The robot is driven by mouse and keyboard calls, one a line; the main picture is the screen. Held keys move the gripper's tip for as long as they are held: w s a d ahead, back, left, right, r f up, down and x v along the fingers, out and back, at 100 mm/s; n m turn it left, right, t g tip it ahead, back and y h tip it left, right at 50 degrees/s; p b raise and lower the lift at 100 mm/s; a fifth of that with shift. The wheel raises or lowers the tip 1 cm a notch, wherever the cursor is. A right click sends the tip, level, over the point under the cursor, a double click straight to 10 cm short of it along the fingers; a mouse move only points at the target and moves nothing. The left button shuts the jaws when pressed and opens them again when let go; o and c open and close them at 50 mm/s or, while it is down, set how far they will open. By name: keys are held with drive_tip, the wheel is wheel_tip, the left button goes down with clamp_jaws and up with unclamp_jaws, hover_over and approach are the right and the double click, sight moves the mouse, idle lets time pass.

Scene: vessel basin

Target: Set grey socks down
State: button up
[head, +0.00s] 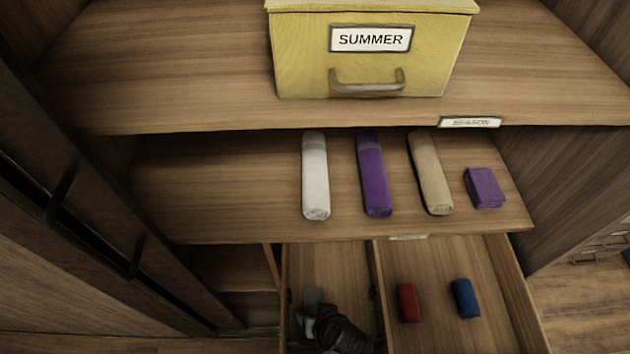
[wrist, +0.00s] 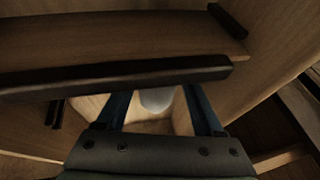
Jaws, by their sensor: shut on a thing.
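The grey socks (head: 312,297) show as a small grey bundle in the left compartment of the open drawer (head: 376,262) in the head view. My gripper (head: 314,318) reaches down into that compartment and is shut on them. In the wrist view the pale grey end of the socks (wrist: 156,100) shows between the two blue fingers of my gripper (wrist: 157,108). Whether the socks touch the drawer floor cannot be told. My wrist hides part of the compartment.
The right compartment holds a red bundle (head: 408,302) and a blue bundle (head: 466,298). The shelf above carries white (head: 315,175), purple (head: 374,175) and tan (head: 430,173) rolls and a folded purple piece (head: 484,188). A yellow SUMMER box (head: 370,65) stands higher up.

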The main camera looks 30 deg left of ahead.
drive_tip(key=shift+f, duration=0.15)
drive_tip(key=o, duration=1.3)
drive_tip(key=shift+r, duration=0.25)
drive_tip(key=p+v, duration=0.1)
drive_tip(key=v, duration=1.1)
drive_tip(key=shift+f+p, duration=0.1)
drive_tip(key=shift+p, duration=0.2)
